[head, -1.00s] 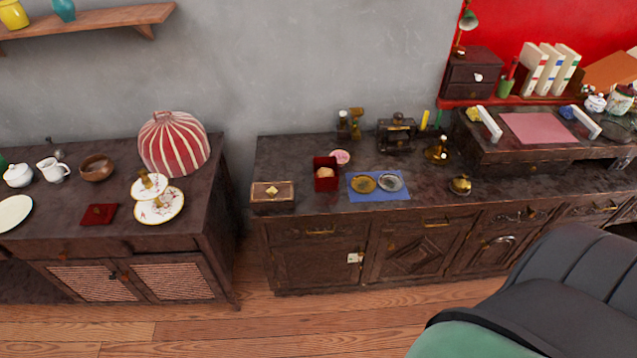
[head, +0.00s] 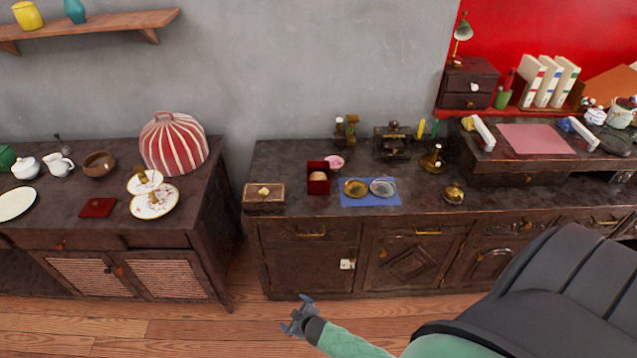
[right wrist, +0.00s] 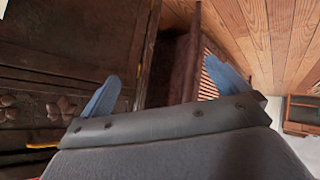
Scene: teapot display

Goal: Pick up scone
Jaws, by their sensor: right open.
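My right gripper (head: 294,314) is open and empty, low in front of that cabinet over the wooden floor, well below and apart from the scone. In the right wrist view its two blue fingers (right wrist: 163,85) stand wide apart with nothing between them, and no scone shows there. My left gripper is not in view.
Beside the red box are a pink bowl (head: 334,162), a blue mat (head: 371,203) with two round dishes, and a wooden box (head: 264,198). A left cabinet (head: 70,212) bears a striped dome (head: 173,146) and a tiered plate (head: 154,207). Open floor lies in front.

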